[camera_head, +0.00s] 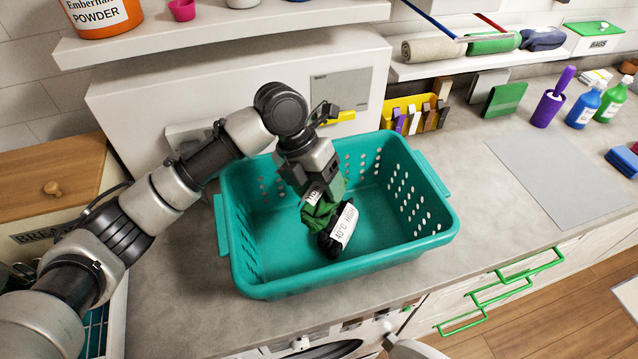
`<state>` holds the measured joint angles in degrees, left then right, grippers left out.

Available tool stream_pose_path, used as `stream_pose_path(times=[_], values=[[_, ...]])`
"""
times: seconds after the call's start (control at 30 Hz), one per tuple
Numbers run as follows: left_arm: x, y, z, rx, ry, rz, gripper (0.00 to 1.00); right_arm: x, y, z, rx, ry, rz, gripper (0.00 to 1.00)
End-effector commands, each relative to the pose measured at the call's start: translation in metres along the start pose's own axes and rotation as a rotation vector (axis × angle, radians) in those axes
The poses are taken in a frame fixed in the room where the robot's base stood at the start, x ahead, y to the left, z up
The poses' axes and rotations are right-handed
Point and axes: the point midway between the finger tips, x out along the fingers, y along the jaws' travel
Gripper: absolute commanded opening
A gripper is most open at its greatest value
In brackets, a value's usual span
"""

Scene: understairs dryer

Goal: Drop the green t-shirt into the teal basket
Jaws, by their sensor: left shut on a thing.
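The teal basket (285,287) stands on the grey counter, with rows of holes in its sides. My left gripper (324,190) points down inside the basket's outline and is shut on the green t-shirt (318,216). The t-shirt is bunched and hangs below the fingers, with a white tag on it. A dark bundle with a white printed label (343,228) shows right beside and below the green cloth; I cannot tell whether it is part of it. The cloth's contact with the basket floor is unclear. My right gripper is not in view.
A white shelf (220,32) overhangs behind the basket. A wooden box (45,190) stands at the left. A yellow bin of clips (412,116), a purple brush (550,100) and bottles (583,106) stand along the back right. A grey mat (555,180) lies clear on the right counter.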

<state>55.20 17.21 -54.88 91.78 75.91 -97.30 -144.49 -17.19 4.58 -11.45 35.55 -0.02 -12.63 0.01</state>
Motion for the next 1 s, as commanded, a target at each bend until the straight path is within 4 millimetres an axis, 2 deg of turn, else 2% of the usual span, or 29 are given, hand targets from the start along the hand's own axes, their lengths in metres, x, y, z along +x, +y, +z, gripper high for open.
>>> stream_pose_path(times=[0.03,0.07,0.23,0.57,0.73,1.0], values=[[-0.001,0.0,0.0,0.0,-0.001,0.0,0.35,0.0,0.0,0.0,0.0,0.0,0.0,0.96],[-0.001,0.0,0.0,0.0,-0.001,0.0,0.66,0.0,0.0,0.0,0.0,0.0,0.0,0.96],[-0.001,0.0,0.0,0.0,-0.001,0.0,0.91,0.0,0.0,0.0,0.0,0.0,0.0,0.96],[-0.004,0.0,0.0,-0.001,-0.001,0.0,0.91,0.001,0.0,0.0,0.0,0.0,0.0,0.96],[-0.027,0.001,0.001,-0.001,-0.005,0.001,0.91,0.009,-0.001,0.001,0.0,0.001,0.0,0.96],[-0.081,0.001,0.001,0.0,-0.004,0.001,0.91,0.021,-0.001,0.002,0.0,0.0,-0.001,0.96]])
